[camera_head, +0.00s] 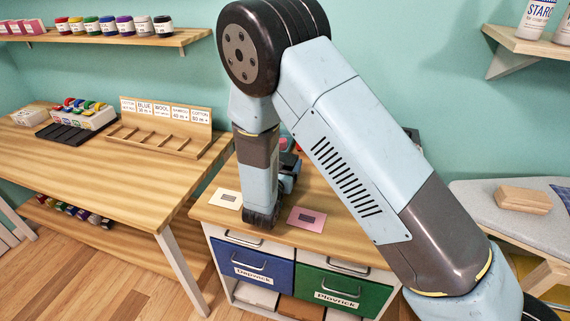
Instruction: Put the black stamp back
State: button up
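My gripper (262,216) points down at the cabinet top (330,197), between a cream card (226,198) and a pink card (306,220). Its fingertips are dark and small, so I cannot tell whether they are open or hold something. I cannot make out a black stamp; my gripper and arm hide part of the cabinet top. A white holder (97,123) with several coloured-topped pieces, perhaps stamps, stands on the left table. A dark slotted tray (65,136) lies in front of it.
A wooden rack with labelled cards (165,118) stands on the left table (90,175). Blue (252,265) and green (342,290) drawers are shut below the cabinet top. Partly hidden objects sit behind my gripper. An ironing board (475,205) is at right.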

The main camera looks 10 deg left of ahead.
jog(key=o, duration=0.4)
jog(key=shift+c, duration=0.2)
jog(key=shift+r, duration=0.1)
jog(key=s, duration=0.8)
jog(key=s+a, duration=0.1)
jog(key=s, duration=0.3)
